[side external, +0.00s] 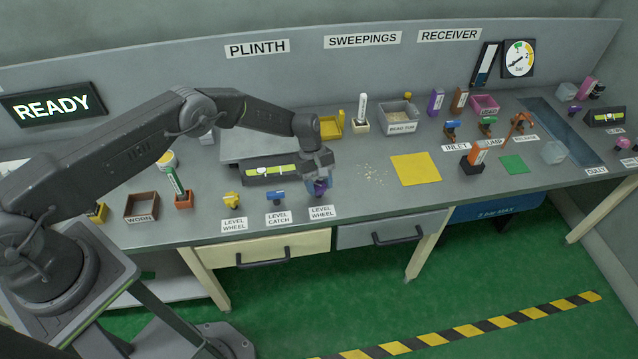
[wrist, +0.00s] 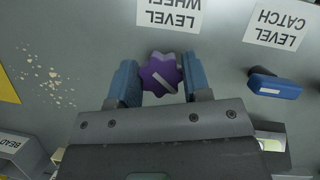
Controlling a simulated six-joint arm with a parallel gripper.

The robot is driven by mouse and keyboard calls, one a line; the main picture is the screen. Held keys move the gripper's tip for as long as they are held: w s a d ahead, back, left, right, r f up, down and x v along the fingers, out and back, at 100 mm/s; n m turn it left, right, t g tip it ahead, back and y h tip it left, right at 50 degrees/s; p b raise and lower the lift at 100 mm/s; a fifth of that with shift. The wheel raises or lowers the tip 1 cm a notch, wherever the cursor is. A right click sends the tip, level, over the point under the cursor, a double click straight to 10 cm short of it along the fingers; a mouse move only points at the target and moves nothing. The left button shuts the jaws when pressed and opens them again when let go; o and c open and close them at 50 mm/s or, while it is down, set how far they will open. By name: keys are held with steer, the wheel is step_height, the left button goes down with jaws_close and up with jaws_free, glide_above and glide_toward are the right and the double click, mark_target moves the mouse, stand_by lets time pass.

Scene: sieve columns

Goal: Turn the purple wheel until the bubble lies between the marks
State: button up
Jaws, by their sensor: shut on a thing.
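The purple wheel (wrist: 161,74) is a lobed knob with a pale line on its top, behind the right LEVEL WHEEL label (wrist: 168,14). My gripper (wrist: 160,82) has its blue fingers on either side of the wheel, shut on it. In the side view my gripper (side external: 319,182) comes down over the purple wheel (side external: 319,187) and partly hides it. The level (side external: 270,172) is a dark block with a yellow-green vial, behind the wheels. The bubble and marks are too small to tell. In the wrist view my gripper covers most of the vial.
A blue level catch (side external: 276,196) and a yellow wheel (side external: 232,199) stand left of my gripper. Pale crumbs (side external: 374,174) and a yellow mat (side external: 415,169) lie to the right. A second level (side external: 604,117) stands at the far right. The bench's front edge is close.

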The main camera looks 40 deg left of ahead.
steer(key=m+g+y, duration=0.1)
steer(key=m, duration=0.4)
steer(key=shift+s+f+m+y, duration=0.1)
steer(key=shift+m+y, duration=0.2)
steer(key=shift+s+a+m+g, duration=0.1)
steer(key=shift+m+g, duration=0.3)
steer(key=shift+m, duration=0.1)
stand_by(0.4)
steer(key=o, duration=0.9)
steer(key=shift+r, duration=0.25)
